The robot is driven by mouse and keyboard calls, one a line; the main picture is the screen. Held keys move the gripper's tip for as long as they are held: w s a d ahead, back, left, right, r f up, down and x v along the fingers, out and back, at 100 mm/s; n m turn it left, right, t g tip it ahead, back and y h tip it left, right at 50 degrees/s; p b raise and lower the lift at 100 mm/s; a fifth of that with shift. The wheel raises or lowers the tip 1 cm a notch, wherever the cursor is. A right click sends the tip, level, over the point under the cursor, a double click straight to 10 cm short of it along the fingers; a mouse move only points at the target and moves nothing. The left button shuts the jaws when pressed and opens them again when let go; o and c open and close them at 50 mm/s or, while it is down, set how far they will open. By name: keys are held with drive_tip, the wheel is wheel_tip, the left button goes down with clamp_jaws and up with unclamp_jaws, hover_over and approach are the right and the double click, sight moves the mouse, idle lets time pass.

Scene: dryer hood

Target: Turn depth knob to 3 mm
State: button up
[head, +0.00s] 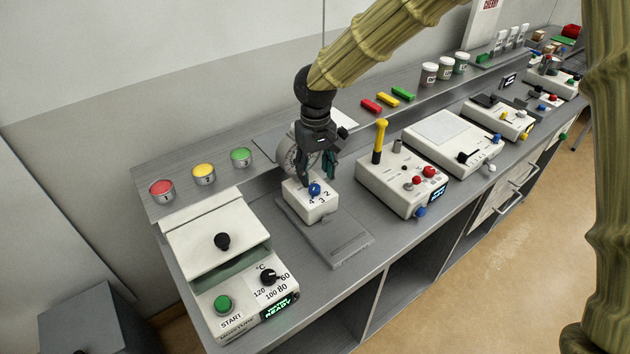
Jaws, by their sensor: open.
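The depth knob (315,188) is a small blue knob on top of a white box-shaped unit (313,211). The numbers 4, 3 and 2 are printed in front of the knob. Which number the knob points at is too small to tell. My gripper (318,172) is open, with its dark teal fingers just above and behind the knob. I cannot tell whether a finger touches it. A round grey disc (287,160) behind the unit is partly hidden by my gripper.
A grey plate (345,250) extends in front of the unit. A white moisture device (222,240) with a dial stands at left. A white box (395,185) with a yellow lever (380,135) stands at right. Red, yellow and green lidded cups (204,174) sit on the back ledge.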

sight(315, 187)
drive_tip(key=shift+s+f+p, duration=0.1)
drive_tip(key=shift+f+p, duration=0.5)
drive_tip(key=shift+f, duration=1.8)
drive_tip(key=shift+c, duration=0.3)
drive_tip(key=c, duration=1)
